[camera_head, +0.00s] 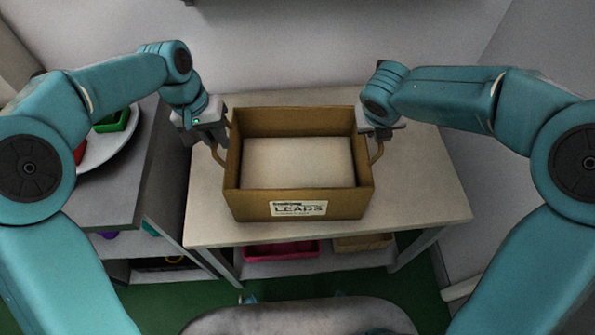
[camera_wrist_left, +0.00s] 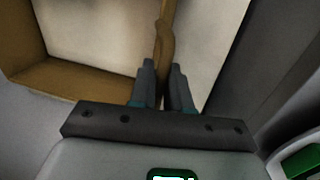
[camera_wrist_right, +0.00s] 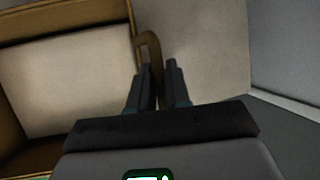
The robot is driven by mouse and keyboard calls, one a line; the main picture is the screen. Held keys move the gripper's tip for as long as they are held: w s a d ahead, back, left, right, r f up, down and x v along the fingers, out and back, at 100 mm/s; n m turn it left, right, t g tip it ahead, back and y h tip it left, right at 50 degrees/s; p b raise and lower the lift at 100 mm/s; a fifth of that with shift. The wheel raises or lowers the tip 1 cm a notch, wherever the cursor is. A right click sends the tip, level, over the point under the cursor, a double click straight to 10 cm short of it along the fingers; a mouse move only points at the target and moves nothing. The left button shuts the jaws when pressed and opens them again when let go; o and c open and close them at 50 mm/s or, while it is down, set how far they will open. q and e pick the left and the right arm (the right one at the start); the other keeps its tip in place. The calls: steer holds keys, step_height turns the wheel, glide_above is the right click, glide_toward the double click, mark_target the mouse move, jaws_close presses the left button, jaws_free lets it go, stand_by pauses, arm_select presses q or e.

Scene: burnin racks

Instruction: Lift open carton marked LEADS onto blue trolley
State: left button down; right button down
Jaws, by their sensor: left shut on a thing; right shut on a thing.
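The open brown carton (camera_head: 298,204) marked LEADS sits upright over the light table in the head view. Its inside shows a pale, flat surface. I cannot tell whether its base touches the tabletop. My left gripper (camera_head: 217,150) is shut on the carton's left handle, which also shows in the left wrist view (camera_wrist_left: 166,40). My right gripper (camera_head: 375,148) is at the right side, shut on the right handle, which shows between the fingers in the right wrist view (camera_wrist_right: 152,55). No blue trolley shows in these views.
The light table (camera_head: 430,195) has bare room right of the carton. A grey bench (camera_head: 118,200) with a round white plate (camera_head: 112,150) stands at the left. A pink tray (camera_head: 282,251) and a brown tray (camera_head: 362,242) lie on the shelf below. Walls are close behind and right.

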arm_select(q)
steer(key=shift+w+r, duration=0.1)
steer(key=shift+r, duration=0.05)
arm_select(e)
steer(key=shift+r, duration=0.1)
